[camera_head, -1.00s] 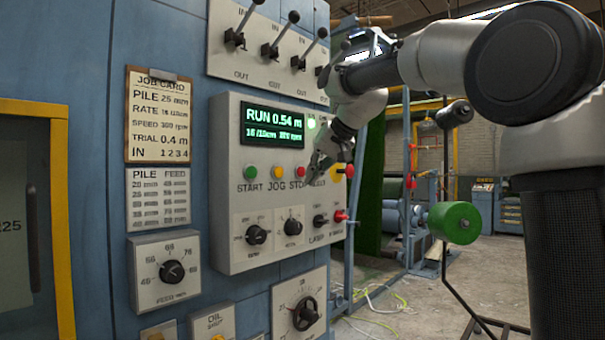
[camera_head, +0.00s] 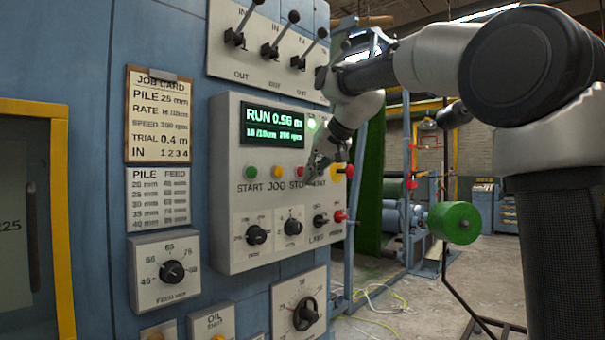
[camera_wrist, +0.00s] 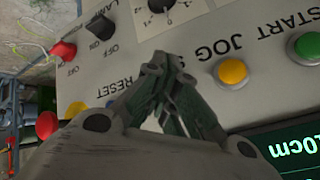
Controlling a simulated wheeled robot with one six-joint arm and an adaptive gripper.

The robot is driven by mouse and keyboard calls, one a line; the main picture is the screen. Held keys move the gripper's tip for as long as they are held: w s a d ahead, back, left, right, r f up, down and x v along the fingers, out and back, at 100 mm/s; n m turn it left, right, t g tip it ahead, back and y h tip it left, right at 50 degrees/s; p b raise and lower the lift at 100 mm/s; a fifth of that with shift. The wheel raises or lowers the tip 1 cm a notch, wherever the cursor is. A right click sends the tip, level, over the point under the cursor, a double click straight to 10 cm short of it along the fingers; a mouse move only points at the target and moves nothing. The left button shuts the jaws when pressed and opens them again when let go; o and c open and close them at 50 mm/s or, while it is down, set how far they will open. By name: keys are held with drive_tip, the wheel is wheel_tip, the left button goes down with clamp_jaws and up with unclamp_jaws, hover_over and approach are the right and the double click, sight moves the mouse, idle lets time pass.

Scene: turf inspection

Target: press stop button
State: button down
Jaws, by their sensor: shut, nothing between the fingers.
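The grey control panel (camera_head: 222,215) has a row of buttons under a lit display reading RUN 0.56 m (camera_head: 273,127). The red stop button (camera_head: 299,172) sits above the STOP label, right of the yellow jog button (camera_head: 277,172) and green start button (camera_head: 250,172). My gripper (camera_head: 309,179) is shut and empty, its tips close to the panel just right of the stop button. In the wrist view my gripper (camera_wrist: 162,68) points at the panel between the RESET and JOG labels and hides the stop button. Contact cannot be told.
A yellow button (camera_head: 338,169), a red button (camera_head: 350,171) and a red knob (camera_head: 340,216) lie to the right. Dials sit below and levers (camera_head: 271,49) above.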

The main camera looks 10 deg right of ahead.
drive_tip(key=shift+w+a, duration=0.3)
drive_tip(key=shift+w, duration=0.15)
idle(0.8)
drive_tip(key=shift+s+d, duration=0.1)
drive_tip(key=shift+s, duration=0.05)
drive_tip(key=shift+s+d, duration=0.45)
drive_tip(key=shift+s, duration=0.15)
drive_tip(key=shift+s, duration=0.1)
drive_tip(key=s+d, duration=0.1)
drive_tip(key=s, duration=0.1)
drive_tip(key=s+d, duration=0.2)
idle(0.6)
idle(0.6)
